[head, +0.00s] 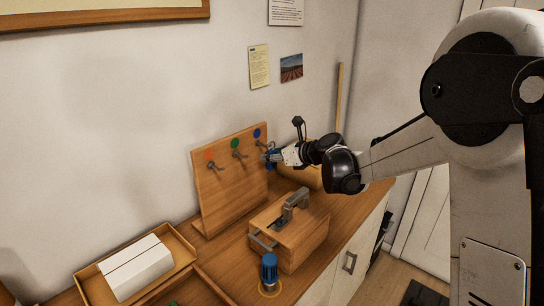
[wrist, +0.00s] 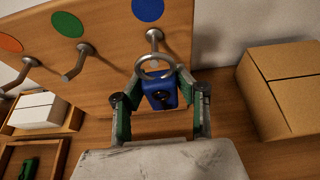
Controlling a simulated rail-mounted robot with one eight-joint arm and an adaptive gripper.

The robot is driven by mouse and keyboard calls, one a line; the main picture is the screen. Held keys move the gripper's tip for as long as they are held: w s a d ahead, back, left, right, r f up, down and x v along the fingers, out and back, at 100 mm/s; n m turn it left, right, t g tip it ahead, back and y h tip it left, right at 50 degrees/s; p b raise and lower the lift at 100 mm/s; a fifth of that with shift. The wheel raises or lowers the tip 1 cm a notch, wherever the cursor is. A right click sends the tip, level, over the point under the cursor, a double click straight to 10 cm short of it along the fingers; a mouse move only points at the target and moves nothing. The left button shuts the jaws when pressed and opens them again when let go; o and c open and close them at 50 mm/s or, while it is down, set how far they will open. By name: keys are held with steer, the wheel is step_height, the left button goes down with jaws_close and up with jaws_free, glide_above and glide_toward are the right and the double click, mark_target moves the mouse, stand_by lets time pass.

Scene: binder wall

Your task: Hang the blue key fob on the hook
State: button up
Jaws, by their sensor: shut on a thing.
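The blue key fob (wrist: 160,96) with its metal ring (wrist: 154,67) is held between the fingers of my gripper (wrist: 160,100), which is shut on its body. It hangs in front of the wooden hook board (head: 221,190). In the wrist view the ring overlaps the lower end of the metal hook (wrist: 153,42) below the blue dot (wrist: 148,9); I cannot tell whether the ring is around the hook or only in front of it. In the head view my gripper (head: 268,154) is at the board's right edge, below the blue dot (head: 257,133), and mostly hides the fob.
Hooks below the green dot (head: 235,143) and orange dot (head: 210,153) look empty. A wooden box with a grey handle (head: 290,238) and a blue cylindrical object (head: 269,268) stand in front. A cardboard box (wrist: 285,88) is at right. A tray with a white box (head: 138,268) is at left.

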steer(key=shift+w+a+b, duration=0.55)
steer(key=shift+w+a, duration=0.55)
steer(key=shift+a, duration=0.2)
stand_by(1.3)
steer(key=o, duration=1.2)
steer(key=shift+s, duration=0.1)
steer(key=s+d+r+n+h, duration=0.1)
steer(key=s+d+r+n, duration=0.2)
steer(key=s+d, duration=0.4)
steer(key=s+d+r+n+h, duration=0.1)
steer(key=s+d+r+n, duration=0.2)
steer(key=s+d, duration=0.35)
steer(key=s+d+f+n+h, duration=0.2)
steer(key=s+n, duration=0.4)
steer(key=s, duration=0.4)
steer(key=s+d+f+n+g+h, duration=0.1)
steer(key=s+d+f+n+h, duration=0.1)
steer(key=s+d+n, duration=0.5)
steer(key=s+d+f+n+h, duration=0.2)
steer(key=s+d+n+h, duration=0.2)
steer(key=s, duration=1)
steer(key=n, duration=0.2)
steer(key=shift+s+d+f+n+h, duration=0.25)
steer(key=shift+s+d+n+h, duration=0.05)
steer(key=shift+n, duration=0.1)
